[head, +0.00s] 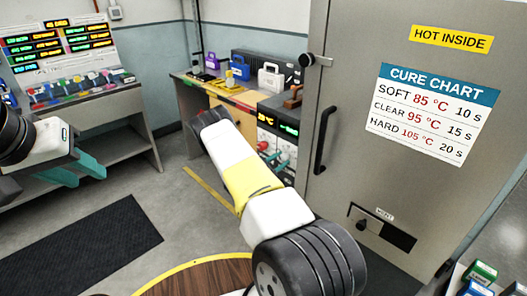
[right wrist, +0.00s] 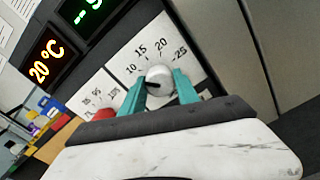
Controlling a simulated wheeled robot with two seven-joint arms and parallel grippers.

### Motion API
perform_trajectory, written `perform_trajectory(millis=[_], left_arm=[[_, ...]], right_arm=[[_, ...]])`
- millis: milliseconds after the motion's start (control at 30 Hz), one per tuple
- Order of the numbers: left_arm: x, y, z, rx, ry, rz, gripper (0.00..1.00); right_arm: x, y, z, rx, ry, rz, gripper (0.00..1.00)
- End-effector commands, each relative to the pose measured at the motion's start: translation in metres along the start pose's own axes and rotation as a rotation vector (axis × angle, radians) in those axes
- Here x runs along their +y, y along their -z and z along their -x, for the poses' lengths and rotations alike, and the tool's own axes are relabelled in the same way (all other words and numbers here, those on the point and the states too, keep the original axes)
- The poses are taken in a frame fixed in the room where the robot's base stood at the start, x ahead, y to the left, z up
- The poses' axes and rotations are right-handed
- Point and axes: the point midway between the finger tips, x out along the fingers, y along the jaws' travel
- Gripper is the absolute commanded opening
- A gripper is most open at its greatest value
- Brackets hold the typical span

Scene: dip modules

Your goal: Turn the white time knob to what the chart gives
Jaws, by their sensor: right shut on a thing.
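The white time knob (right wrist: 159,79) is between the teal fingers of my right gripper (right wrist: 158,86), which is shut on it. Its dark mark shows on the left side of its face. The scale plate (right wrist: 140,57) above it reads 10, 15, 20 and 25. In the head view my right gripper (head: 283,157) is at the control panel (head: 266,134), partly behind my arm. The cure chart (head: 430,113) reads soft 85 °C 10 s, clear 95 °C 15 s, hard 105 °C 20 s. My left gripper (head: 86,177) is open and empty at the left.
A red knob (right wrist: 104,114) with its own scale is left of the white knob. A red display (right wrist: 47,54) reads 20 °C; a green display (right wrist: 92,12) is cut off. The cabinet door (head: 345,110) with a black handle stands right of the panel. A bench (head: 222,92) holds several cases.

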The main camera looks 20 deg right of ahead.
Motion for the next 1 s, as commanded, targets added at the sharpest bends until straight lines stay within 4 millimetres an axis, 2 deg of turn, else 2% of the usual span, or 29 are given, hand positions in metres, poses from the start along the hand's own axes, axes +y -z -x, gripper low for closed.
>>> perform_trajectory(millis=[100,133,200,233,567,667,1000], left_arm=[[0.0,0.0,0.0,0.0,0.0,0.0,0.36],[0.0,0.0,0.0,0.0,0.0,0.0,0.36],[0.0,0.0,0.0,0.0,0.0,0.0,0.36],[0.0,0.0,0.0,0.0,0.0,0.0,0.36],[0.0,0.0,0.0,0.0,0.0,0.0,0.36],[0.0,0.0,0.0,0.0,0.0,0.0,0.36],[0.0,0.0,0.0,0.0,0.0,0.0,0.36]], right_arm=[[0.001,0.0,0.0,0.0,-0.001,0.0,0.0],[0.001,0.0,0.0,0.0,-0.001,0.0,0.43],[0.001,0.0,0.0,0.0,-0.001,0.0,0.56],[0.0,0.0,0.0,0.0,-0.001,0.0,0.59],[0.0,0.0,0.003,0.001,-0.001,0.001,0.59],[0.001,0.001,0.013,0.002,-0.003,0.001,0.59],[0.001,0.001,0.067,0.002,-0.002,0.002,0.59]])
